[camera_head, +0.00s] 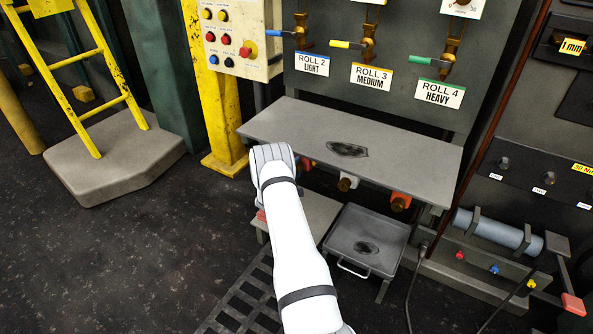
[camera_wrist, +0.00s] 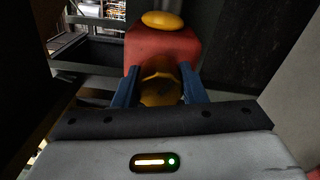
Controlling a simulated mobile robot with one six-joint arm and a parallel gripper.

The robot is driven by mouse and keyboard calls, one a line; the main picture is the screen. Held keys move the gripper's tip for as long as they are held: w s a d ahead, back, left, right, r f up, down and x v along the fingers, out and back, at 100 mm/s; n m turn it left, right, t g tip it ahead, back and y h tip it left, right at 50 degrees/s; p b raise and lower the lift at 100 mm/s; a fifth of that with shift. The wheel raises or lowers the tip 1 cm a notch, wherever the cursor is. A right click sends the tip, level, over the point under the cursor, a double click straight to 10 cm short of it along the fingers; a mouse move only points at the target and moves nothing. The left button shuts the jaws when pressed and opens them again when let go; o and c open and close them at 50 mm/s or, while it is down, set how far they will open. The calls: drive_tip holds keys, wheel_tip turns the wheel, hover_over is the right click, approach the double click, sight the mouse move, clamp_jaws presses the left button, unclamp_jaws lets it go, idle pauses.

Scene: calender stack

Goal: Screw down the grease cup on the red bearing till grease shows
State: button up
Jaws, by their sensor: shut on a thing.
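In the wrist view the red bearing (camera_wrist: 165,52) is a red block straight ahead, with a yellow dome (camera_wrist: 168,20) on its top. My gripper (camera_wrist: 160,72) has its two blue fingers on either side of the brass-coloured grease cup (camera_wrist: 160,91) at the near face of the block, and is shut on it. The cup's near end faces the camera and is in shadow. I cannot make out any grease. In the head view my gripper is hidden beyond my white arm and the shelf edge.
A grey shelf (camera_head: 400,167) overhangs the area right of my arm. Under it show a brass-and-white fitting (camera_head: 346,184) and an orange fitting (camera_head: 400,202). A yellow post (camera_head: 224,130) rises at the left; open floor lies left of my arm.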

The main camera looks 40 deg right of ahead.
idle(0.3)
drive_tip(key=shift+f, duration=0.1)
drive_tip(key=o, duration=1)
drive_tip(key=p+v, duration=0.2)
drive_tip(key=v, duration=0.5)
drive_tip(key=shift+a, duration=0.4)
drive_tip(key=shift+s, duration=0.25)
